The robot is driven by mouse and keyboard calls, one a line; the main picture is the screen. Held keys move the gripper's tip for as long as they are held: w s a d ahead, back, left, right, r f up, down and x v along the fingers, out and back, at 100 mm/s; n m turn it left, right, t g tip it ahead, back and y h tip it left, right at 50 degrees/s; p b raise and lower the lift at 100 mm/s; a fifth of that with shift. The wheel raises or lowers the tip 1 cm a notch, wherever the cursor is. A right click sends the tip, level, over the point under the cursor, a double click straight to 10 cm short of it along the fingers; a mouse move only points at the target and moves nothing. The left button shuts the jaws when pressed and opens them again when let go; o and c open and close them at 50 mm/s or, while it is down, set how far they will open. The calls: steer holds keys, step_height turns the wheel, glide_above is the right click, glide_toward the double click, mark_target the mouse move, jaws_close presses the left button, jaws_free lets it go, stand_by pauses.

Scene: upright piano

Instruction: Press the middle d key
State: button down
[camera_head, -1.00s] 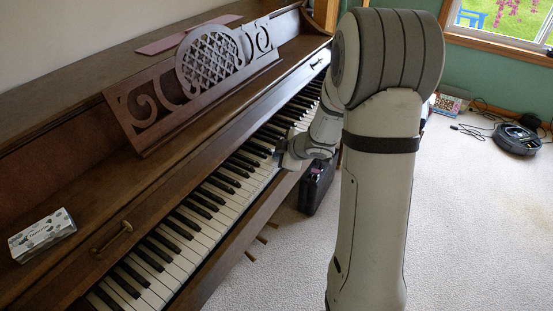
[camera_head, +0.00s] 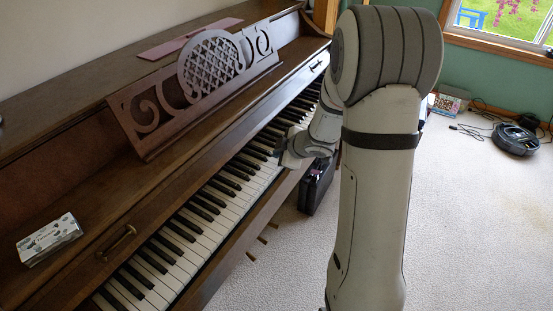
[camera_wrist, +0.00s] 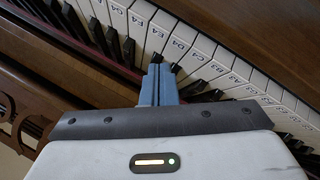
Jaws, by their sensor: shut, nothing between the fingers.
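The piano's keyboard (camera_head: 215,205) runs diagonally through the head view, with white and black keys. In the wrist view the white keys carry small letter labels; the one that appears to read D4 (camera_wrist: 178,44) is just above and right of my fingertips. The small print is hard to read with certainty. My gripper (camera_wrist: 160,69) is shut and empty, its blue-grey fingertips together at the keys near that D key. It also shows in the head view (camera_head: 283,154), over the keyboard's front edge. I cannot tell whether the tips touch a key.
The carved music stand (camera_head: 200,75) rises behind the keys. A tissue box (camera_head: 49,239) lies on the piano at left. A dark case (camera_head: 317,185) stands on the floor beside the piano. A robot vacuum (camera_head: 515,139) sits far right. The carpet at right is open.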

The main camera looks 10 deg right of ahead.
step_height(320, 180, up, 5)
steer(key=p, duration=0.5)
steer(key=shift+p, duration=0.3)
stand_by(0.5)
steer(key=s+d+r+m+h+p, duration=0.2)
steer(key=s+r+m+h+p, duration=0.15)
steer(key=r, duration=0.45)
steer(key=s+d+r+m+h+p, duration=0.2)
steer(key=s+d+r+m+h, duration=0.15)
steer(key=r, duration=0.35)
steer(key=s+a+r+m+g+y+p, duration=0.1)
steer(key=s+a+r+m+g+p, duration=0.1)
steer(key=s, duration=0.8)
steer(key=s+a+r+m+g+y+p, duration=0.1)
steer(key=s+a+r+m, duration=0.4)
steer(key=s, duration=0.5)
steer(key=shift+s+r+g+p, duration=0.3)
steer(key=shift+r+g+p, duration=0.35)
steer(key=shift+g, duration=0.55)
